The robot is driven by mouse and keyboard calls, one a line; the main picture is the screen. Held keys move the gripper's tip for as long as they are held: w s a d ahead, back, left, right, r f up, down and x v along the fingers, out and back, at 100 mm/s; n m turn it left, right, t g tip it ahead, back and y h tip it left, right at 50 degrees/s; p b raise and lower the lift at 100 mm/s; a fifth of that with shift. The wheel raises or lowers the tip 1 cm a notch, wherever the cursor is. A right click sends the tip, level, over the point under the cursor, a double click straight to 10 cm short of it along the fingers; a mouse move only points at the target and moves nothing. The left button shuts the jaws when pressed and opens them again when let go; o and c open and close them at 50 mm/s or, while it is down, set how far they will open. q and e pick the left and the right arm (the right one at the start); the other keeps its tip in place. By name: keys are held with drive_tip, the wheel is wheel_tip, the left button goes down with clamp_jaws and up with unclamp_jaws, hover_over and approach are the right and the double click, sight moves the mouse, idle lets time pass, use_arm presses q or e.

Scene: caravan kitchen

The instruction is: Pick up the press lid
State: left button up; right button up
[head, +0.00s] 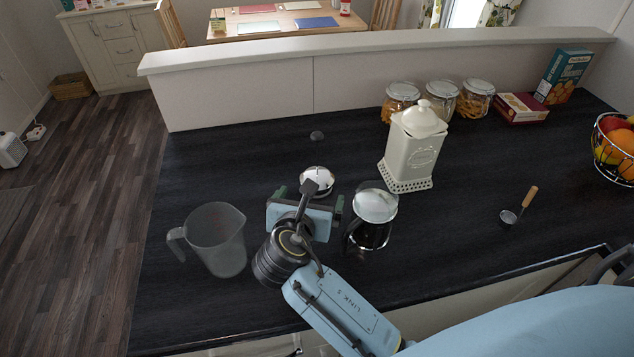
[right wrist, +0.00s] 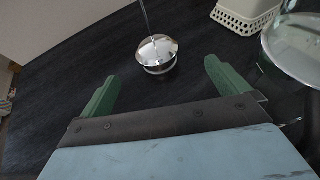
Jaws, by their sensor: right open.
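The press lid (head: 318,178) is a shiny silver dome lying on the dark counter. In the right wrist view the lid (right wrist: 157,52) shows ahead of the fingers, with a thin rod rising from it. My right gripper (head: 309,198) is open and empty, above the counter on the near side of the lid. In the right wrist view its green fingers (right wrist: 160,80) are spread apart, with the lid beyond their tips and between their lines. The coffee press (head: 370,235) stands just right of the gripper; its round top (right wrist: 297,45) shows at the wrist view's right edge. My left gripper is not in view.
A clear measuring jug (head: 220,245) stands left of my right gripper. A cream canister (head: 413,150) stands behind the press. Several glass jars (head: 440,98) line the back wall. A scoop (head: 516,210) and a fruit basket (head: 612,150) are at the right. The counter's left back is mostly clear.

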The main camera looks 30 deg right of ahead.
sight(317, 179)
drive_tip(key=x, duration=0.4)
drive_tip(key=w, duration=0.1)
drive_tip(key=w+d+f+b, duration=0.1)
drive_tip(key=w+d+f, duration=0.1)
drive_tip(key=shift+w+f, duration=0.25)
drive_tip(key=shift+w, duration=0.1)
drive_tip(key=shift+w+d+f, duration=0.15)
drive_tip(key=shift+w+d, duration=0.1)
drive_tip(key=shift+w, duration=0.1)
